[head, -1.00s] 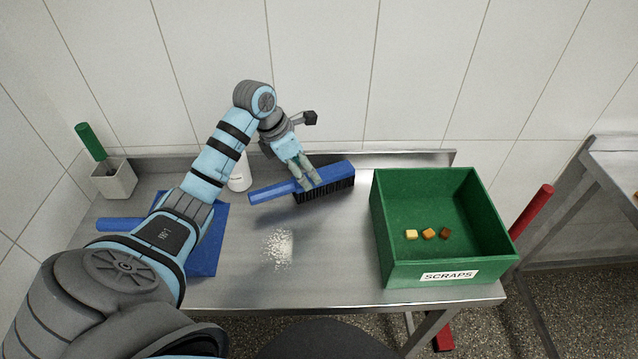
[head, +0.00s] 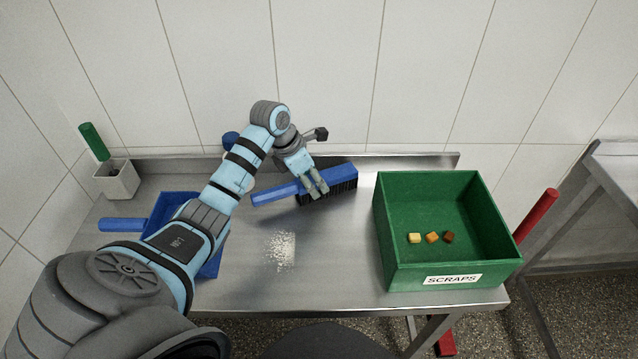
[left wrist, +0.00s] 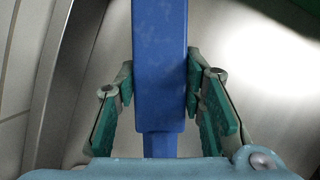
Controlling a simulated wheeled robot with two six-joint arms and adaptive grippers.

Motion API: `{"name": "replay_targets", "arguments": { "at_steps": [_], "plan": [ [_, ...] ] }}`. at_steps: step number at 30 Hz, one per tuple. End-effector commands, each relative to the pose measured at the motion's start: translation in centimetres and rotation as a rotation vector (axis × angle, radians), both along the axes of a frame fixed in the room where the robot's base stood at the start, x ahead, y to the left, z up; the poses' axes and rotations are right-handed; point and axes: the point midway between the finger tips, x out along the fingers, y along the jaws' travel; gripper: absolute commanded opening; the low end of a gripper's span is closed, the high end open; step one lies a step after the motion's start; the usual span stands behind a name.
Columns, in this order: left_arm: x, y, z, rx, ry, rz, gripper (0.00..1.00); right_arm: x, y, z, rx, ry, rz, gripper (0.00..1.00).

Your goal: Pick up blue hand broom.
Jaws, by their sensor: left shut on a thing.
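The blue hand broom (head: 340,177) has a blue back and handle with dark bristles below. Its handle points left in the head view. My left gripper (head: 317,184) is shut on the broom's body near where the handle begins. In the left wrist view the broom (left wrist: 160,65) runs between the two green finger pads of my left gripper (left wrist: 160,95). In the head view the bristles appear at or just above the metal table (head: 330,250); I cannot tell if they touch it. My right gripper is not in view.
A green box labelled SCRAPS (head: 390,245) holds small food cubes and stands to the right. A blue dustpan (head: 122,224) lies left, partly behind my arm. White crumbs (head: 281,250) lie mid-table. A grey holder (head: 115,181) with a green-handled tool stands far left.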

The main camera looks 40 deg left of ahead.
Motion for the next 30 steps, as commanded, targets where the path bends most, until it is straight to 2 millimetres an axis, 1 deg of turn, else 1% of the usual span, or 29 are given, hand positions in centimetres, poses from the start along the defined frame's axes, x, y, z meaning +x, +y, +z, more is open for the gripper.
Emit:
{"name": "replay_targets", "arguments": {
  "at_steps": [5,8,11,14,15,18,19,21,24,25,27,30],
  "plan": [
    [0.1,0.0,0.6,0.0,-0.002,0.0,0.0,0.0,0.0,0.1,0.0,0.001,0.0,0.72],
    [0.1,0.0,1.9,0.001,-0.004,-0.001,0.0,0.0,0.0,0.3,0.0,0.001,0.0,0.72],
    [0.1,0.1,4.3,0.002,-0.006,0.001,0.0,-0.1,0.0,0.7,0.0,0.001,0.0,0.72],
    [0.2,0.0,8.0,0.001,-0.007,0.0,0.0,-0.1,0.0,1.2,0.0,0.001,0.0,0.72],
    [0.1,0.0,9.7,0.001,-0.009,-0.001,0.0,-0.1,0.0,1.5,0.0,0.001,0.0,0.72],
    [0.2,0.0,13.9,0.001,-0.009,0.0,0.0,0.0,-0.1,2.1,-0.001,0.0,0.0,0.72],
    [0.1,0.0,15.1,0.001,-0.007,0.0,0.0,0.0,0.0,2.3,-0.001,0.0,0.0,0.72],
    [0.0,0.0,17.6,0.0,0.0,0.0,0.0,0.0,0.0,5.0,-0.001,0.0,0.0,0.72],
    [0.0,0.0,19.5,0.0,-0.001,0.0,0.0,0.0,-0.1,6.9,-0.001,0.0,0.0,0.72],
    [0.0,0.0,19.8,0.0,-0.001,0.0,0.0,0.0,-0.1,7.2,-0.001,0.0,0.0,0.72],
    [0.0,0.0,20.2,0.0,-0.001,0.0,0.0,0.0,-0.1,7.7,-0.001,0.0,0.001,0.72],
    [0.0,0.0,20.3,-0.001,-0.001,0.0,0.0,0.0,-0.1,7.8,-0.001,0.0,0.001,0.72]
  ]
}}
